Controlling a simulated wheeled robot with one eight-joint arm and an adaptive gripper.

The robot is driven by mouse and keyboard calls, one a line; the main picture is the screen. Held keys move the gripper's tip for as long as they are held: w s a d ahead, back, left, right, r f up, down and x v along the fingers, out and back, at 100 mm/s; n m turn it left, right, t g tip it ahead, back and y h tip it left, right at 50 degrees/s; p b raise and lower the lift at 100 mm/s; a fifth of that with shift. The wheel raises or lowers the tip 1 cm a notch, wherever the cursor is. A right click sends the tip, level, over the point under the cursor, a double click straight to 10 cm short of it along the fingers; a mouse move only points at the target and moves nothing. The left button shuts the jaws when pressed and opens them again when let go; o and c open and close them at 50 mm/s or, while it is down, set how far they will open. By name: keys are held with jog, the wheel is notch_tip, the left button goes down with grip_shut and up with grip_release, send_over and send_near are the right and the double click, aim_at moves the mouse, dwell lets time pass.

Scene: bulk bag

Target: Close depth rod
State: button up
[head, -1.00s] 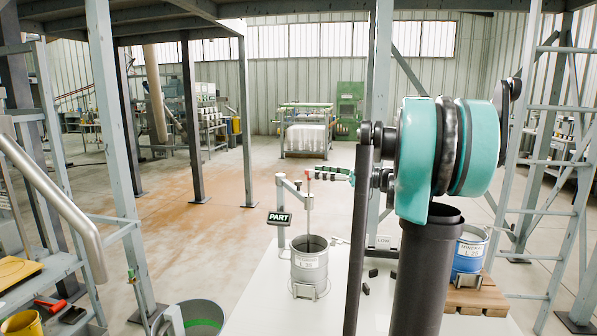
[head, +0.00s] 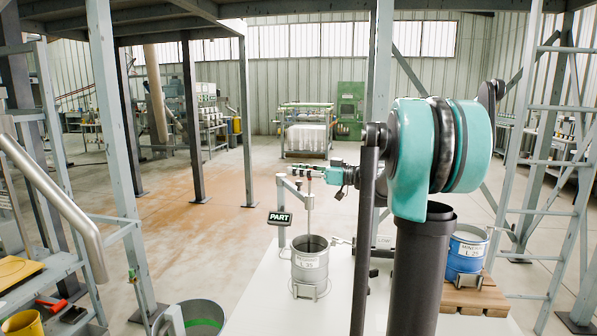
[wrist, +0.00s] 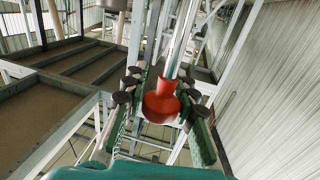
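The depth rod (head: 309,205) stands upright on a grey bracket (head: 291,186), its lower end reaching towards the open grey bucket (head: 309,266). Its red knob (wrist: 161,103) and shiny shaft (wrist: 183,38) show large in the wrist view. My gripper (head: 295,167) is at the top of the rod, and its fingers hide most of the knob in the head view. In the wrist view my gripper (wrist: 162,92) has one padded finger on each side of the knob, with small gaps. It looks open around the knob, not clamped.
The white table (head: 262,300) is mostly clear in front. A blue bucket (head: 466,254) stands on a wooden pallet (head: 465,297) at right. Scaffold posts flank the area.

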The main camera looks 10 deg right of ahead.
grip_shut()
notch_tip(320, 180, up, 13)
dwell(0.5)
jog(key=shift+r, duration=0.15)
jog(key=shift+o, duration=2.4)
grip_release()
jog(key=shift+d, duration=0.1)
jog(key=v, duration=1.2)
jog(key=shift+f, duration=0.2)
